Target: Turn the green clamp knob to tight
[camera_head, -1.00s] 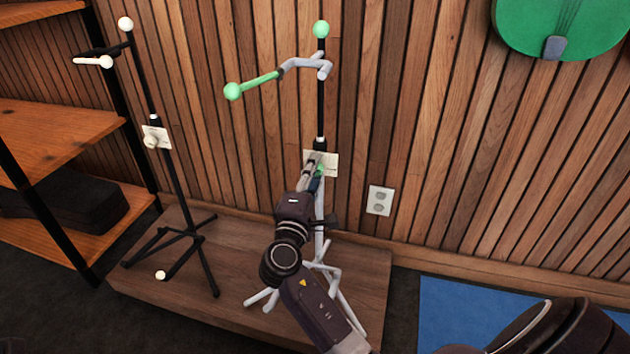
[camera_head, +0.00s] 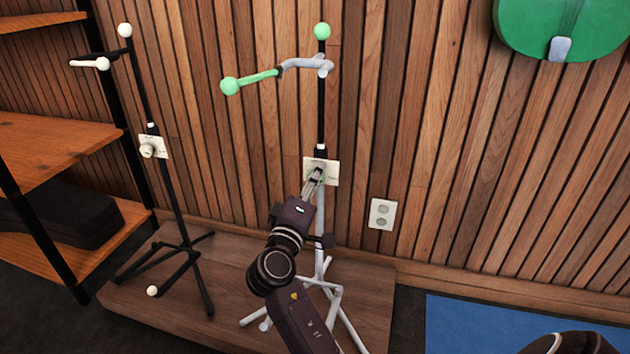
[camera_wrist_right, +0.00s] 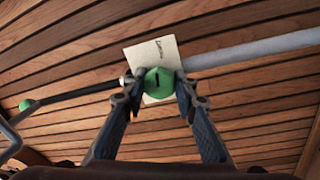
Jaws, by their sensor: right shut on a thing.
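The green clamp knob (camera_wrist_right: 158,82) sits in front of a cream label plate (camera_wrist_right: 150,54) on the white and black stand. My right gripper (camera_wrist_right: 158,88) is shut on the knob, one finger on each side. A short dark mark on the knob's face runs roughly level across the wrist picture. In the head view the right gripper (camera_head: 316,176) reaches up to the plate (camera_head: 332,166) and mostly hides the knob. The plate's lettering is too small to read. My left gripper is not in view.
The stand has a green-tipped arm (camera_head: 250,82) and a green top ball (camera_head: 322,31). A black stand (camera_head: 172,190) with a cream knob (camera_head: 147,151) is at left. Both stand on a low wooden platform (camera_head: 235,270). A wall outlet (camera_head: 383,213) is to the right.

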